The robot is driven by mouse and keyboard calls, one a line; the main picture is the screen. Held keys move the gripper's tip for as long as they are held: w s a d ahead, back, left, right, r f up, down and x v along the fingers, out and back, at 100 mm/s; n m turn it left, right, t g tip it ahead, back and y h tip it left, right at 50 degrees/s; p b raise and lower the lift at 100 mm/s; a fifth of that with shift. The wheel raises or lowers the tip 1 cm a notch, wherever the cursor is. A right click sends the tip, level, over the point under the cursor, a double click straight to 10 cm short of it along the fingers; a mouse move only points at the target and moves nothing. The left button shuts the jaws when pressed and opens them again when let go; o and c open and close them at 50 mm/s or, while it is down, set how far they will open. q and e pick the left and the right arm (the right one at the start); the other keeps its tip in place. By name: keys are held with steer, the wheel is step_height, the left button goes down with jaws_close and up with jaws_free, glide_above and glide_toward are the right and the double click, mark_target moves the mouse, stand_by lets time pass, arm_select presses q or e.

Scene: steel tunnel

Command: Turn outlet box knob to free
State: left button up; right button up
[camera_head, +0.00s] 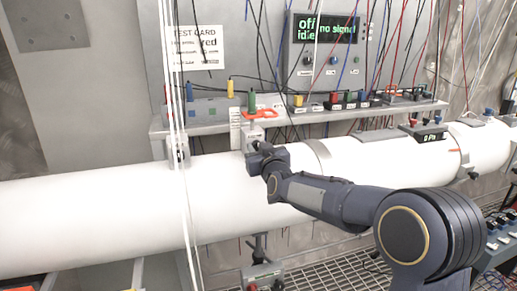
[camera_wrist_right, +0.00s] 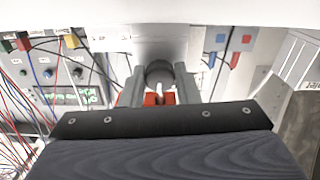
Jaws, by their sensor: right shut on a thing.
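A small grey box, which looks like the outlet box (camera_head: 254,133), sits on top of the white pipe, with an orange-red handle (camera_head: 260,114) above it. My right gripper (camera_head: 262,152) is at the front of this box, just over the pipe. In the right wrist view the two grey fingers (camera_wrist_right: 159,88) stand on either side of a dark round knob (camera_wrist_right: 159,71) and are shut on it. Red parts (camera_wrist_right: 151,99) of the handle show between the fingers, behind the gripper's dark edge. The knob's setting cannot be read. My left gripper is not in view.
The white pipe (camera_head: 100,205) runs across the whole head view. Behind it a grey shelf (camera_head: 340,114) carries several coloured connectors, with hanging cables and a display panel (camera_head: 322,45) reading "off", "idle" and "no signal". White cords hang in front of the pipe at left.

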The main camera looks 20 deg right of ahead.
steer(key=shift+f+n, duration=0.15)
steer(key=shift+n, duration=0.45)
steer(key=o, duration=1)
steer(key=shift+c, duration=0.2)
steer(key=s+b, duration=0.1)
steer(key=s, duration=0.7)
steer(key=shift+d, duration=0.1)
